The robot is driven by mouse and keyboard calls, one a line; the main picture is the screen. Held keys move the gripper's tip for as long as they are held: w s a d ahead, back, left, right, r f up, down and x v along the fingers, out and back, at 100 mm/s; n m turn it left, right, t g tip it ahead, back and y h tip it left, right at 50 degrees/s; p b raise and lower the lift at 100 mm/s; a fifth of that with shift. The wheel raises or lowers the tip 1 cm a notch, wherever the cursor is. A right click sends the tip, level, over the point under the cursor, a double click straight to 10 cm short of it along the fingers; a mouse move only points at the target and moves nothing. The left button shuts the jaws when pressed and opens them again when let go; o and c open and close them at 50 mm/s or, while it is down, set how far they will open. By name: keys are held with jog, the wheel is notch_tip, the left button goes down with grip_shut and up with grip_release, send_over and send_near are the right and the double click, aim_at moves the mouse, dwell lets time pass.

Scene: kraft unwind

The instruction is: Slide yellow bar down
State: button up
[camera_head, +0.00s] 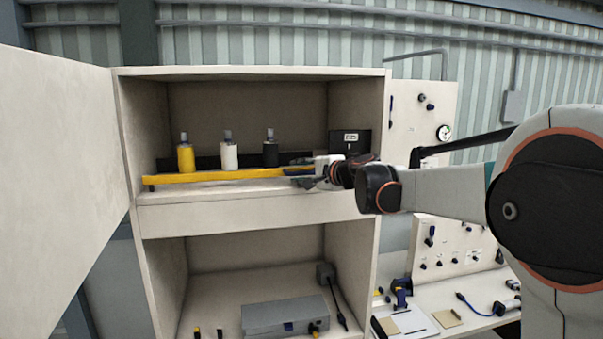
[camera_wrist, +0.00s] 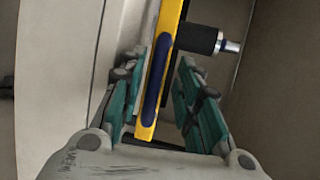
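The yellow bar (camera_head: 215,176) runs across the front of the cabinet's upper shelf, in front of several bottles. In the wrist view the bar (camera_wrist: 172,18) carries a long dark blue strip (camera_wrist: 156,80). My gripper (camera_head: 300,170) is at the bar's right end. In the wrist view its green-padded fingers (camera_wrist: 174,62) are spread, with the bar between them. A gap shows between the bar and the right finger; contact on the left side cannot be told. The bar's right end is partly hidden by my gripper in the head view.
A yellow bottle (camera_head: 186,158), a white bottle (camera_head: 229,156) and a black bottle (camera_head: 270,154) stand behind the bar. A dark labelled box (camera_head: 350,143) is at the shelf's right. The cabinet door (camera_head: 60,170) stands open at left. A grey case (camera_head: 285,317) lies below.

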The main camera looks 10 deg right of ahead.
jog(key=v, duration=1.1)
jog(key=shift+s, duration=0.25)
jog(key=shift+r, duration=0.1)
jog(key=s+a+f+n+g+y+b, duration=0.25)
jog(key=s+a+f+n+b, duration=0.35)
jog(key=a+f+b, duration=0.4)
jog(key=s+d+f+n+g+h+b, duration=0.1)
jog(key=s+f+b, duration=0.6)
jog(key=f, duration=0.8)
jog(key=s+d+f+n+g+h+b, duration=0.2)
jog(key=s+f+b, duration=0.4)
jog(key=s+f, duration=0.7)
jog(key=s+d+f+n+g+h+b, duration=0.2)
jog(key=s+f+n+h+b, duration=0.3)
jog(key=s+f, duration=0.5)
notch_tip(320, 180, down, 7)
jog(key=b, duration=0.2)
jog(key=shift+s+d+h+b, duration=0.3)
jog(key=shift+s+d+h, duration=0.05)
jog(key=shift+d, duration=0.05)
